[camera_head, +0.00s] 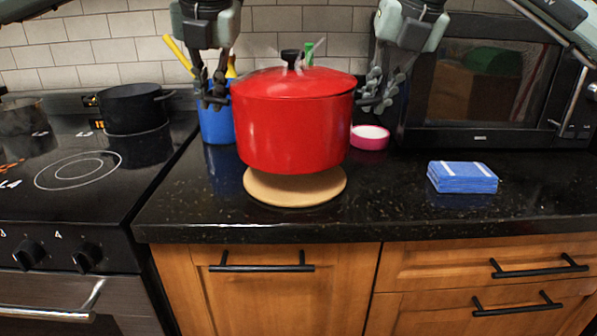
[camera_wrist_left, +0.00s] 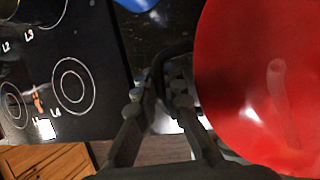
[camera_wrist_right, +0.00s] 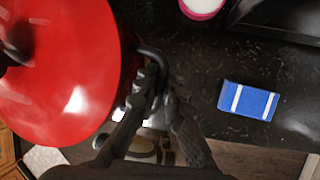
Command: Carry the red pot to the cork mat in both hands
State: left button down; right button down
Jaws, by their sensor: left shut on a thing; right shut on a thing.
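The red pot (camera_head: 290,130), with its lid on and a black knob, hangs level above the round cork mat (camera_head: 294,188) on the black counter. A gap shows between the pot's base and the mat. My left gripper (camera_head: 216,98) is shut on the pot's left handle; it also shows in the left wrist view (camera_wrist_left: 168,92) beside the red pot (camera_wrist_left: 262,80). My right gripper (camera_head: 377,102) is shut on the right handle; the black handle (camera_wrist_right: 152,58) shows between its fingers in the right wrist view. The pot hides the back of the mat.
A blue container (camera_head: 216,126) with utensils stands behind the pot at left. A pink bowl (camera_head: 370,137) is behind at right, near a microwave (camera_head: 480,90). A stove with a black pot (camera_head: 134,108) is left.

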pick_arm(q)
jog(key=shift+w+r, duration=0.1)
pick_arm(e)
jog(key=shift+w+d+r, duration=0.1)
jog(key=shift+d, duration=0.05)
dwell(0.5)
